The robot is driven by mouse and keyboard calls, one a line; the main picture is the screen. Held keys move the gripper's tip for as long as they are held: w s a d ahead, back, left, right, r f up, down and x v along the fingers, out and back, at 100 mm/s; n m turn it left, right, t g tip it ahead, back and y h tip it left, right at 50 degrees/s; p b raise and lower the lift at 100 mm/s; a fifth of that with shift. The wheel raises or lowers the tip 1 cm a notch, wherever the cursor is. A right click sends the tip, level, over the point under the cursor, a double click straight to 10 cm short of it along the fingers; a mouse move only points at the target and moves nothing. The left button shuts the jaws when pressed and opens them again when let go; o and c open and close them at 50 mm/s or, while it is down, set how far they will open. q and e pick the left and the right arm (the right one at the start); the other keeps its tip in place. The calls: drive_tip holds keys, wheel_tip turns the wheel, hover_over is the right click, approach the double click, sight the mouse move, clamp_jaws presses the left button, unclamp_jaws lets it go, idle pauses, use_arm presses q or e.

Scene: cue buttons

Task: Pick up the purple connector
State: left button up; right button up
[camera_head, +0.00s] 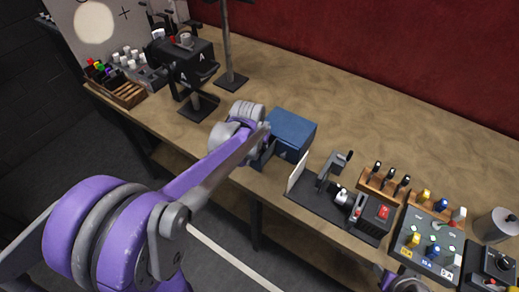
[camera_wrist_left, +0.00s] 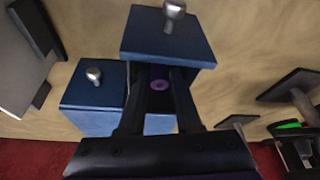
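The purple connector (camera_wrist_left: 158,84) shows in the left wrist view as a small purple ring inside a dark open drawer. The drawer has a blue front (camera_wrist_left: 168,36) with a silver knob and is pulled out of a blue box (camera_wrist_left: 92,117). My left gripper (camera_wrist_left: 157,90) is open, with one black finger on each side of the connector; I cannot tell whether they touch it. In the head view the blue box (camera_head: 293,131) stands on the bench, and my left arm's wrist hides the drawer and connector. My right gripper is not in view; part of my right arm shows at the bottom edge.
The wooden bench (camera_head: 330,90) is clear behind the box. A black clamp fixture (camera_head: 327,170) and a button panel (camera_head: 428,243) stand to the right. A dark machine marked A (camera_head: 195,62) and a wooden rack (camera_head: 128,94) stand to the left.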

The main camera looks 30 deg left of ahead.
use_arm(q)
drive_tip(key=shift+c, duration=0.3)
clamp_jaws()
wheel_tip(320, 180, up, 10)
drive_tip(key=shift+f+p, duration=0.1)
drive_tip(key=shift+p, duration=0.25)
idle(0.3)
